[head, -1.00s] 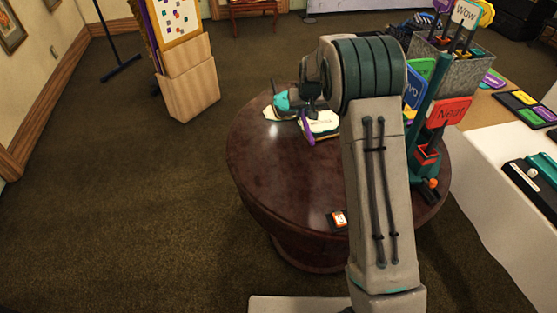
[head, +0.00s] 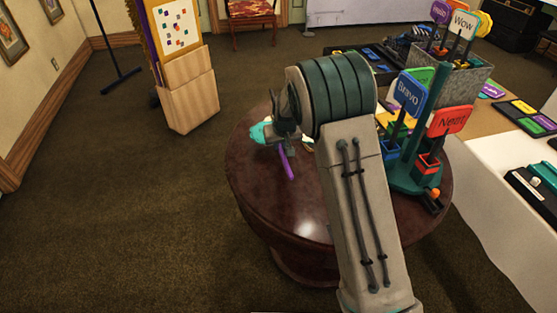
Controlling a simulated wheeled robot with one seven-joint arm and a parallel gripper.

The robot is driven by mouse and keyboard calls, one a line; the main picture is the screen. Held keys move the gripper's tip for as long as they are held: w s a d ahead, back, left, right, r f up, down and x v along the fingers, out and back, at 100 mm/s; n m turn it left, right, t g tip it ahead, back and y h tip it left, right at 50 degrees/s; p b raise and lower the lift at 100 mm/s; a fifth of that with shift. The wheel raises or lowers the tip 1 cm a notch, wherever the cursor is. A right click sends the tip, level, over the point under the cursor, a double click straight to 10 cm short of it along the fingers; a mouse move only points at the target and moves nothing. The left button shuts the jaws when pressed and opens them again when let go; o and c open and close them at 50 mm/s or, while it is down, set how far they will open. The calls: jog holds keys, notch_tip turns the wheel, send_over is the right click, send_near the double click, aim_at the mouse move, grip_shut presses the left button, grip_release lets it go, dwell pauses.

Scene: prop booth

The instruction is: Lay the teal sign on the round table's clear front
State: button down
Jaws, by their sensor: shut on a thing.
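The teal sign (head: 260,132) shows at my gripper, above the far left part of the round table (head: 262,190). A purple stick (head: 287,164) slants down toward the front from the same spot; it looks like the sign's handle. My gripper (head: 279,136) is shut on the sign, with its fingertips partly hidden by the wrist. The sign's face and its exact height above the table are hard to tell. The table's dark, glossy front left is bare. My arm covers part of the table's middle and front right.
A teal rack (head: 415,175) on the table's right holds a blue Bravo sign (head: 409,93), a red Neat sign (head: 452,120) and others. A metal bin (head: 455,75) of signs stands behind. A white-covered table (head: 500,190) is at right. Floor at left is clear.

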aim_at(278, 164)
jog(key=shift+s+a+f, duration=0.25)
jog(key=shift+s+f, duration=0.5)
jog(key=shift+s, duration=0.3)
jog(key=shift+f, duration=1.9)
jog(key=shift+f, duration=0.2)
jog(key=c, duration=1.4)
grip_release()
jog(key=shift+r, duration=0.1)
jog(key=shift+r, duration=0.1)
